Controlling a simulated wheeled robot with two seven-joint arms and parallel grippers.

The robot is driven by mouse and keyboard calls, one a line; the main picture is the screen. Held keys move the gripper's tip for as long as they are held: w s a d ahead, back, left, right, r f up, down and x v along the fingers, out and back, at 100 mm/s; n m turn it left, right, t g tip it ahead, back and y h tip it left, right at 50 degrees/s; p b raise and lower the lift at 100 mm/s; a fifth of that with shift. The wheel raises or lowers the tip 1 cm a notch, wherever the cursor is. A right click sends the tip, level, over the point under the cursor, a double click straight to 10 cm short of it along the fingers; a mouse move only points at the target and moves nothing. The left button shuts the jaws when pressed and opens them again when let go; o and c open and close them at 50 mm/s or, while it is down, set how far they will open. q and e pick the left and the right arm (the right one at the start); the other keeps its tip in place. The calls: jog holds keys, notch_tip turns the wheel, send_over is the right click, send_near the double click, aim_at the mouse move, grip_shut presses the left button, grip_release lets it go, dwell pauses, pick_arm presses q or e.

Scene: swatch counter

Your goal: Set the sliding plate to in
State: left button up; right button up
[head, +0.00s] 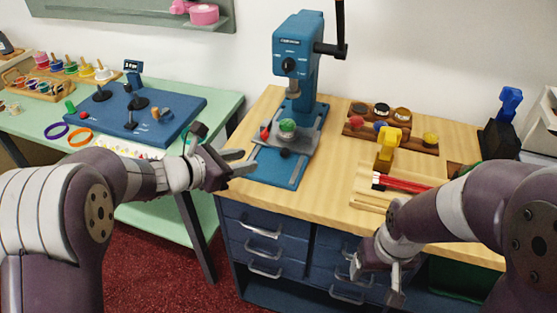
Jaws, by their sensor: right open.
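A blue press (298,50) with a dark side lever stands at the back of the wooden counter. On its blue base lies the grey sliding plate (303,143), with a dark knob (285,152) at its front edge and a red knob (265,133) at its left. A green round piece (287,126) sits on the plate under the press head. Bare blue base shows in front of the plate. My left gripper (250,160) is open and empty, just left of the base's front part. My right gripper (375,282) is open and empty, low before the drawers.
Wooden racks with coloured pieces (430,140), a yellow stamp-like object (389,146) and red sticks (400,183) lie right of the press. A green table (225,105) with a blue board (170,120) stands left. Blue drawers (260,240) lie below the counter's front edge.

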aim_at(282, 153)
pick_arm(q)
jog(key=shift+f+m, duration=0.1)
jog(key=shift+m, duration=0.4)
jog(key=shift+w+d+f, duration=0.15)
jog(key=shift+w+d, duration=0.15)
jog(key=x, duration=1.2)
grip_shut()
jog(key=w, duration=0.1)
jog(key=w+d+b, duration=0.1)
jog(key=w, duration=0.1)
jog(key=shift+w, duration=0.4)
jog(key=shift+r, duration=0.2)
